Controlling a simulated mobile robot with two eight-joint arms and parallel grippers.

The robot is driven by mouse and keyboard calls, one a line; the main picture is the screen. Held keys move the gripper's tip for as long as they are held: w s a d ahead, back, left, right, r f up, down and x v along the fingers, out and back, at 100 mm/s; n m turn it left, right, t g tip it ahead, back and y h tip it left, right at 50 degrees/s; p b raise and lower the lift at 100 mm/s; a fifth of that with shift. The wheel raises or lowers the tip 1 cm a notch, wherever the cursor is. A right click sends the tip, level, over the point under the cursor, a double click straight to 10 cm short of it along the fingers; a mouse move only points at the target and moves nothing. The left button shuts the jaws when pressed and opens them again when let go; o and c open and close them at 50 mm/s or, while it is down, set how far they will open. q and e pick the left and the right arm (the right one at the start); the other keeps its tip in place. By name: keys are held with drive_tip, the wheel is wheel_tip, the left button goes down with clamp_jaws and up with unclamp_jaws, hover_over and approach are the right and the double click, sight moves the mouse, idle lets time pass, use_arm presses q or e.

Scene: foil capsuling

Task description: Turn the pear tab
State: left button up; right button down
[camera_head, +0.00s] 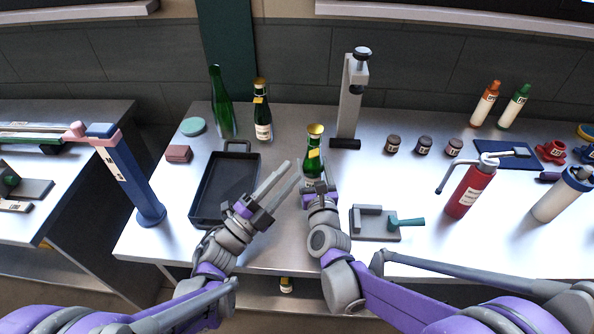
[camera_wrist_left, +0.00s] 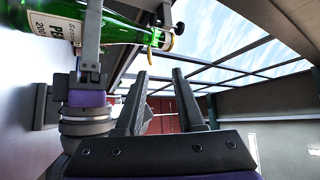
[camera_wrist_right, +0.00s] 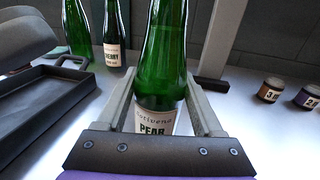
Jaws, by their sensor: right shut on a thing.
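The pear bottle (camera_head: 313,163) is green with a gold top (camera_head: 316,129) and a yellow tab (camera_head: 314,153) on its neck. It stands upright on the bench. My right gripper (camera_head: 318,187) is shut on the bottle's body; in the right wrist view the fingers flank the bottle (camera_wrist_right: 164,60) beside its PEAR label (camera_wrist_right: 155,123). My left gripper (camera_head: 286,175) is open and empty, left of the bottle and apart from it. In the left wrist view the bottle (camera_wrist_left: 110,27) lies across the top left, with its tab (camera_wrist_left: 151,38) beyond the left gripper's fingertips.
A cherry bottle (camera_head: 263,122) with its own yellow tab and a plain green bottle (camera_head: 220,105) stand behind. A dark tray (camera_head: 204,213) lies left, a grey press stand (camera_head: 350,100) behind right. A small fixture (camera_head: 372,232) with a green handle sits right of the right gripper.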

use_arm(q)
wheel_tip(320, 180, up, 6)
drive_tip(key=f, duration=0.1)
approach(314, 153)
drive_tip(key=shift+x, duration=3.75)
drive_tip(key=shift+w+f, duration=0.1)
drive_tip(key=shift+f, duration=0.1)
clamp_jaws()
